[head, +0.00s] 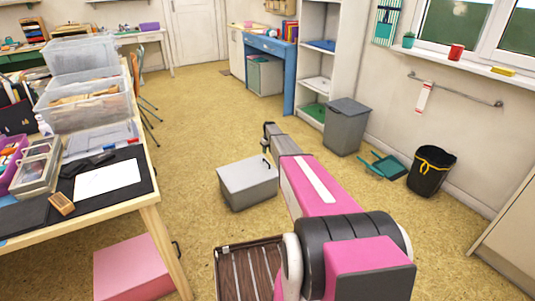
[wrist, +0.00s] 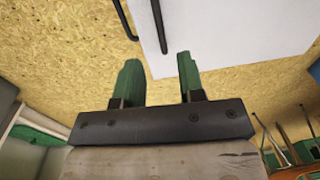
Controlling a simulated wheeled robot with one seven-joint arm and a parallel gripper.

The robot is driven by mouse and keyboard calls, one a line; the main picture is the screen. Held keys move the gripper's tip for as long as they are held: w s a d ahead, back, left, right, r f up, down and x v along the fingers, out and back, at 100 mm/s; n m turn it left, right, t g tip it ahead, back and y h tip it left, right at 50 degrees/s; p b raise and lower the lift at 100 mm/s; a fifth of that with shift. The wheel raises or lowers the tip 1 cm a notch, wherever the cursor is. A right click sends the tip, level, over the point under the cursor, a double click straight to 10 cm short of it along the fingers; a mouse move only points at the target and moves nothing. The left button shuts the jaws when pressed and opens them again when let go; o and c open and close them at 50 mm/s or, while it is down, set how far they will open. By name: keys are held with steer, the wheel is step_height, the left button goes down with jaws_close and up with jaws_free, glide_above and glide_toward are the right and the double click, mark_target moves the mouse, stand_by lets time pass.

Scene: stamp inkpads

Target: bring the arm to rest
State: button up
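My arm is pink and dark grey and reaches from the bottom right of the head view towards the middle of the floor. In the wrist view my gripper (wrist: 158,62) shows two green fingers standing well apart, with nothing between them. It is open and empty. In the head view the far end of the arm is beside and above a light grey lidded box (head: 247,178) on the floor. The fingers cannot be made out clearly there.
A worktable (head: 150,194) with clear bins, a white sheet (head: 108,178) and a small wooden block (head: 61,204) stands left. A pink box (head: 132,268) is beneath it. A grey bin (head: 346,128), teal dustpan (head: 388,165) and black bin (head: 431,172) stand right. The floor behind is open.

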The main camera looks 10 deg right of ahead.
steer(key=s+a+r+m, duration=0.1)
steer(key=s+a+r, duration=0.4)
steer(key=s, duration=1.5)
steer(key=s+a+r+m, duration=0.1)
steer(key=s+a+r, duration=0.3)
steer(key=s+r, duration=0.7)
steer(key=s+a+r+m, duration=0.1)
steer(key=s+a+r, duration=0.4)
steer(key=s, duration=2.4)
step_height(320, 180, up, 3)
steer(key=shift+a+f+h, duration=0.1)
steer(key=shift+a+h, duration=0.2)
steer(key=shift+h, duration=0.1)
